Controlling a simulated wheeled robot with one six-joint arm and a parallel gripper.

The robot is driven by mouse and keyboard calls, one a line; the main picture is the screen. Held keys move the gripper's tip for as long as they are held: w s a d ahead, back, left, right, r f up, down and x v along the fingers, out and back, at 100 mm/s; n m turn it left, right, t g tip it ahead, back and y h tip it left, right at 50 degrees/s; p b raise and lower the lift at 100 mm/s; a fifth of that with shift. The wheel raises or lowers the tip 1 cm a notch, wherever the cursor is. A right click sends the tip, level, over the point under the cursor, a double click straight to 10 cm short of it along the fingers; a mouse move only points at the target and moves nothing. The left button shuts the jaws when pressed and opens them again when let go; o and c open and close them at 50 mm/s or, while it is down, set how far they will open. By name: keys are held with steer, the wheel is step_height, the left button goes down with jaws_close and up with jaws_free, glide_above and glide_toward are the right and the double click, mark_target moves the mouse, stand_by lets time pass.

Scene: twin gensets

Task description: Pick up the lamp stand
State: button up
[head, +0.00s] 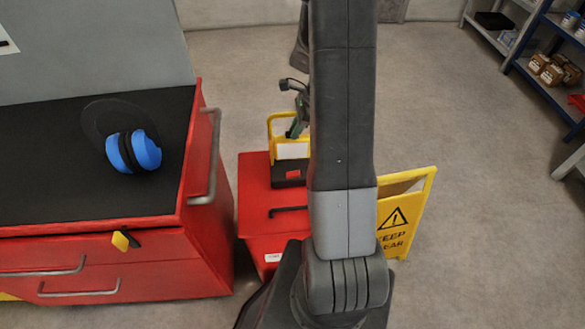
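A yellow-framed piece with a pale panel (291,150), which looks like the lamp stand, stands upright on a red box (258,215). Its right side is hidden behind my arm. A dark, greenish jointed piece shows just above and behind it, at the left edge of my arm. I cannot tell whether this piece is part of my gripper or a separate thing. My arm runs up the middle of the picture and covers much of this area. No gripper fingertips can be made out clearly, so contact with the stand cannot be told.
A red tool cabinet (213,240) with a black top stands at left, with blue ear defenders (146,150) on it. A yellow warning sign (406,222) stands right of my arm. Shelves (552,75) stand at the upper right.

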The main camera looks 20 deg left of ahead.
steer(key=shift+a+f, duration=0.15)
steer(key=shift+f, duration=0.2)
steer(key=shift+c, duration=0.5)
jaws_close()
steer(key=shift+r, duration=0.15)
stand_by(0.6)
